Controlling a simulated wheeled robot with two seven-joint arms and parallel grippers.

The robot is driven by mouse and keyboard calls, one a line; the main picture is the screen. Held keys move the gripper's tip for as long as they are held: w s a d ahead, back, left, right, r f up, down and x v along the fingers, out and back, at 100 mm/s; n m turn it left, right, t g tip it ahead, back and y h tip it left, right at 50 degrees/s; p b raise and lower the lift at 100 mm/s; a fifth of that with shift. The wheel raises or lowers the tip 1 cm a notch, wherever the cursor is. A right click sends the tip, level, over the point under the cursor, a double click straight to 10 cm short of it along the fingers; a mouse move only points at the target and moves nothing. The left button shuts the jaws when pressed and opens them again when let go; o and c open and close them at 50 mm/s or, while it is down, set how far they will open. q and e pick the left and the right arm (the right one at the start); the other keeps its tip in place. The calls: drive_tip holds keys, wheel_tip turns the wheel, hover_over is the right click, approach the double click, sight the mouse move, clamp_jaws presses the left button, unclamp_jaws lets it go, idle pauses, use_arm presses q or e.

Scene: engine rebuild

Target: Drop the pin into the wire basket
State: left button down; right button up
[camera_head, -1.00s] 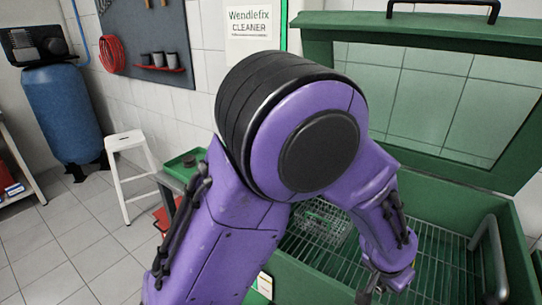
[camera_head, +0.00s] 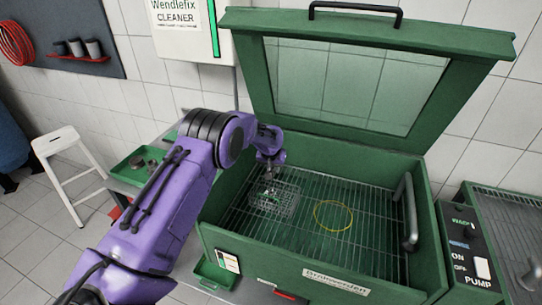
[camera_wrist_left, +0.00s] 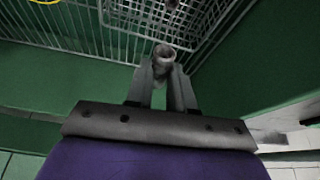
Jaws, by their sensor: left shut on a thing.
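My left gripper (camera_head: 268,168) is over the left part of the green washer cabinet, above the wire basket (camera_head: 285,204). In the left wrist view its fingers (camera_wrist_left: 164,78) are shut on the pin (camera_wrist_left: 165,54), a short grey hollow cylinder, with its open end showing. The wire basket also shows in the left wrist view (camera_wrist_left: 192,30), just beyond the pin. The pin appears above the basket's near side; the exact gap is hard to tell. The pin is too small to make out in the head view. My right gripper is not in view.
The basket stands on the cabinet's wire rack (camera_head: 315,245), left of a thin yellow ring (camera_head: 333,230). The lid (camera_head: 360,130) is up. A green tray (camera_head: 140,166) with small parts stands left.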

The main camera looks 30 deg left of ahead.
use_arm(q)
wheel_tip(320, 180, down, 6)
drive_tip(key=a+b, duration=0.1)
drive_tip(key=b, duration=0.3)
drive_tip(key=shift+w, duration=0.15)
drive_tip(key=c, duration=0.9)
unclamp_jaws()
drive_tip(key=b+v, duration=0.2)
drive_tip(key=v, duration=0.8)
drive_tip(key=shift+r, duration=0.2)
